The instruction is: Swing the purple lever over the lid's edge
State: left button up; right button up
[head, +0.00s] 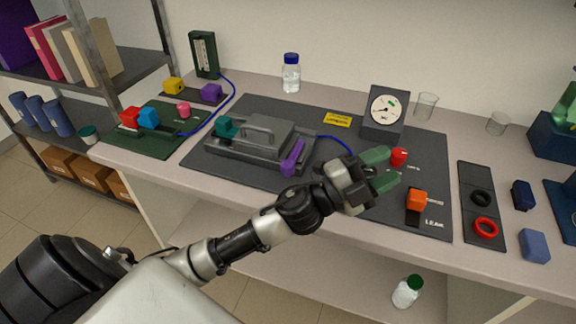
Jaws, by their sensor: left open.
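The purple lever (292,158) stands at the front right corner of the grey lidded box, tilted, with its upper end leaning to the right. The grey lid (262,132) has a handle on top and lies on the box. A teal block-like part (226,128) sits at the box's left end. My left gripper (381,168) is to the right of the lever, above the dark mat. Its green fingertips are apart and empty, pointing right towards the red knob (398,157). My right gripper is not in view.
A gauge (384,112) stands behind on the dark mat (330,205). An orange block (416,200) is at the right. A blue tube (338,140) runs from the box towards the gauge. A bottle (291,74) and beakers (426,106) stand at the back.

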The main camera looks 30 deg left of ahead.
pick_arm(q)
jog(key=d+m+g+h, duration=0.4)
jog(key=m+g+h, duration=0.1)
jog(key=m+g, duration=0.5)
jog(key=m+g+y, duration=0.5)
jog(key=g+y, duration=0.2)
jog(key=y, duration=1.2)
send_over(287, 163)
notch_tip(287, 163, down, 2)
jog(key=shift+f, duration=0.2)
notch_tip(287, 163, down, 11)
jog(key=shift+r+p, duration=0.15)
jog(key=shift+p, duration=0.7)
jog(key=shift+c, duration=0.2)
grip_shut()
